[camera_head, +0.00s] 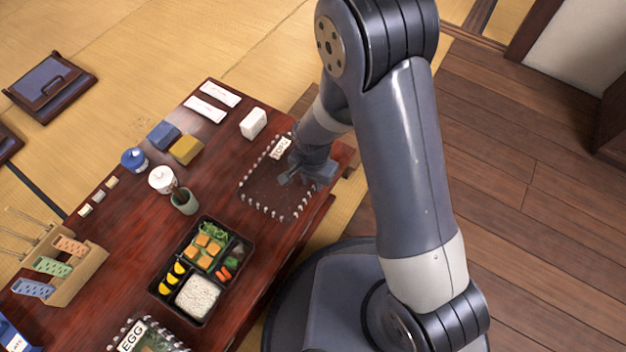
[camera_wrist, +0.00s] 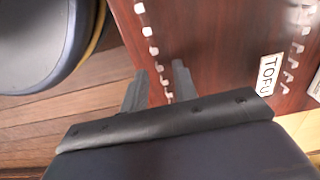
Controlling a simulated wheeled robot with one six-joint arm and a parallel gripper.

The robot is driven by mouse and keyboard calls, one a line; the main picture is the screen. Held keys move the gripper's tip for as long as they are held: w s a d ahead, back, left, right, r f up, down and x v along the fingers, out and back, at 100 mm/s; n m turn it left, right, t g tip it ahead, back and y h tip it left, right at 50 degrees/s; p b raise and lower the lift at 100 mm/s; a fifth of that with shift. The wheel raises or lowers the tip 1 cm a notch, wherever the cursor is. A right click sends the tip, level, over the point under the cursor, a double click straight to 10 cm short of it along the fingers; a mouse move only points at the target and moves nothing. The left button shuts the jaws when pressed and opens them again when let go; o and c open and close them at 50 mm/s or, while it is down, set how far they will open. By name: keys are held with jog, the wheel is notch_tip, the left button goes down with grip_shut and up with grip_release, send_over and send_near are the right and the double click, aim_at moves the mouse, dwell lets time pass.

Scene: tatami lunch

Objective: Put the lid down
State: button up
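A clear lid with a rim of white dashes (camera_head: 262,180) and a white TOFU label (camera_head: 281,148) appears to lie flat on the dark red table. Its dashed rim also shows in the wrist view (camera_wrist: 153,50), with the TOFU label (camera_wrist: 268,75) at right. My gripper (camera_head: 287,179) is low over the right part of the lid. In the wrist view the two fingers (camera_wrist: 160,72) stand apart, with part of the dashed rim seen between them. Nothing is visibly clamped. Whether the fingertips touch the lid cannot be told.
An open black bento box (camera_head: 240,262) with food stands nearer the front. An EGG-labelled dashed square (camera_head: 132,336) is at the bottom edge. A white block (camera_head: 253,123), cups, and blue and yellow blocks stand behind. The table's right edge (camera_head: 318,222) is close to the lid.

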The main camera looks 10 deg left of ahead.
notch_tip(320, 180, up, 11)
jog(key=p, duration=0.4)
jog(key=shift+f, duration=0.1)
notch_tip(320, 180, down, 13)
jog(key=b, duration=0.5)
jog(key=shift+b, duration=0.35)
notch_tip(320, 180, up, 3)
jog(key=shift+r+p, duration=0.1)
jog(key=shift+p, duration=0.75)
jog(key=shift+r, duration=0.6)
